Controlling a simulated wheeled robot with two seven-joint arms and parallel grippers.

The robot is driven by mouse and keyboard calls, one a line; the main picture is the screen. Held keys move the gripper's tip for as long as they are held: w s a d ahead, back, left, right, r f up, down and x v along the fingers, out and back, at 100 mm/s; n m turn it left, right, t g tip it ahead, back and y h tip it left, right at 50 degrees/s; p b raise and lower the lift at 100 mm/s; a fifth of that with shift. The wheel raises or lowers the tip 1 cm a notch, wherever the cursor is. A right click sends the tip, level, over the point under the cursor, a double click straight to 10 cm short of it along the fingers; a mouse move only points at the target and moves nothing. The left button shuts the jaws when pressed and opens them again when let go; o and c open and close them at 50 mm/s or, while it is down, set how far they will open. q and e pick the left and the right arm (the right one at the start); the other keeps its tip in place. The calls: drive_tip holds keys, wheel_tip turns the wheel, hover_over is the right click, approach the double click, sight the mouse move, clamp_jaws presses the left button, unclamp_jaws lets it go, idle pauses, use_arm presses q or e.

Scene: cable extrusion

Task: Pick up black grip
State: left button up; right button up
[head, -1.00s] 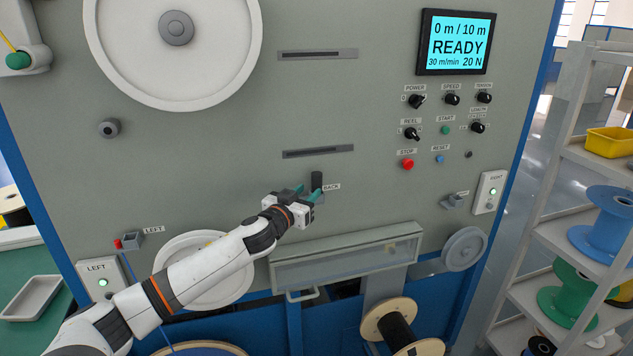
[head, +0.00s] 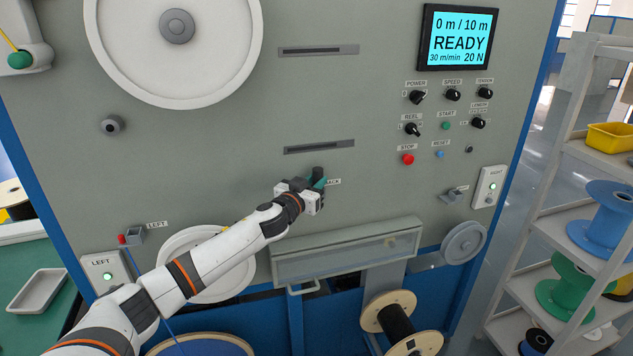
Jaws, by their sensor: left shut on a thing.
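The black grip (head: 317,173) is a short dark upright cylinder at the holder marked BACK on the grey machine panel. My left gripper (head: 316,182) reaches it from the lower left. Its green fingers are shut on the grip, and the grip's top shows above them. The lower part of the grip and the holder are hidden behind my gripper. My right gripper is not in view.
The grey panel (head: 230,130) has a slot (head: 318,147) just above the grip. A clear-covered trough (head: 345,252) juts out below. A red-tipped holder (head: 131,237) marked LEFT is at the lower left. Shelves with spools (head: 605,215) stand at the right.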

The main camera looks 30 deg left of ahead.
use_arm(q)
drive_tip(key=shift+r, duration=0.1)
drive_tip(key=shift+r, duration=0.6)
wheel_tip(320, 180, up, 2)
drive_tip(key=shift+r, duration=0.1)
drive_tip(key=s+d+b, duration=0.1)
drive_tip(key=s+b, duration=0.6)
drive_tip(key=s, duration=1.1)
drive_tip(key=shift+d, duration=0.2)
